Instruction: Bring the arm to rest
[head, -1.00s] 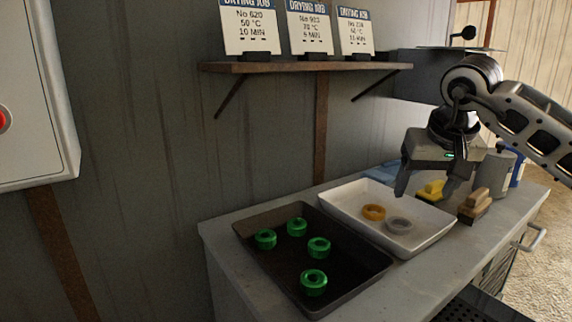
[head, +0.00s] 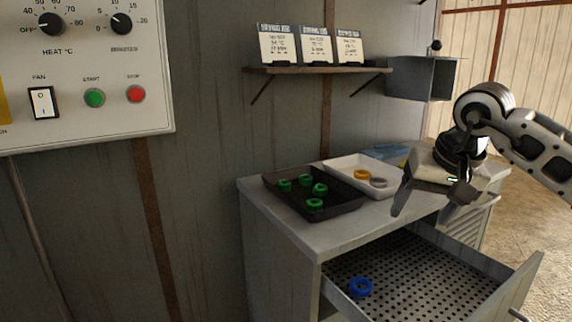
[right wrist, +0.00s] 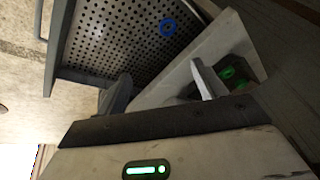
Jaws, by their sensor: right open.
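My right gripper (head: 422,203) is open and empty, in the air in front of the cabinet (head: 276,238) and above its open drawer. In the right wrist view its two fingers (right wrist: 160,88) stand wide apart with nothing between them touching. The perforated drawer (head: 408,289) is pulled out, and a blue ring (head: 360,287) lies in it. The blue ring also shows in the right wrist view (right wrist: 168,27). My left gripper is in neither view.
A dark tray (head: 338,207) with several green rings and a white tray (head: 340,165) with an orange ring (head: 362,174) and a grey ring (head: 379,182) stand on the cabinet. A control panel (head: 70,110) hangs at left. Three cards stand on the shelf (head: 315,69).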

